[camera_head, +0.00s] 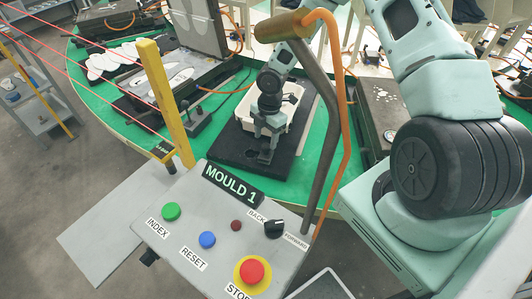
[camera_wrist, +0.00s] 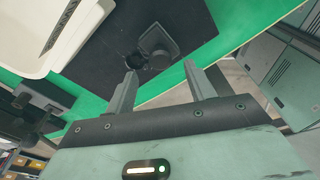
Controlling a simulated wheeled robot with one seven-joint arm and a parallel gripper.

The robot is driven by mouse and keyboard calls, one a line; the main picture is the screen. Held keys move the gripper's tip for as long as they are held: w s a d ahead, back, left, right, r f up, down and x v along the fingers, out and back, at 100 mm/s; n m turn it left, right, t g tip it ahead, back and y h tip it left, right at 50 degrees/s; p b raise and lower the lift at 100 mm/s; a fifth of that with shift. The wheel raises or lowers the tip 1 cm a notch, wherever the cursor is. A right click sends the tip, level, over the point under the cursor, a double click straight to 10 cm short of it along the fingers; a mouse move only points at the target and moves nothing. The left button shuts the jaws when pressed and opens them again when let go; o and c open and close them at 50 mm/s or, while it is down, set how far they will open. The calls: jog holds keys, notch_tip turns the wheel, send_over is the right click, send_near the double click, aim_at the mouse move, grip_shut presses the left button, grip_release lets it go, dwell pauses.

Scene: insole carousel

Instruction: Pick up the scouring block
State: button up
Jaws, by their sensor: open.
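My gripper (camera_head: 264,156) is open and points down over the front part of a black mat on the green table. In the wrist view its two fingers (camera_wrist: 159,72) stand apart with nothing between them. A small dark grey block (camera_wrist: 158,46) with a rounded raised part lies on the black mat (camera_wrist: 98,60), just beyond the fingertips; it looks like the scouring block, but dark on dark makes this uncertain. A dark round spot (camera_wrist: 135,59) is beside it.
A grey MOULD 1 control panel (camera_head: 215,225) with buttons, a yellow post (camera_head: 166,100) and a bent dark pole (camera_head: 325,130) with an orange hose stand in front. Open moulds (camera_head: 160,85) are at left.

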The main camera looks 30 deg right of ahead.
aim_at(266, 146)
jog(key=shift+s+f+p, duration=0.1)
jog(key=shift+f+p, duration=0.7)
jog(key=shift+f, duration=1.8)
jog(key=c, duration=1.1)
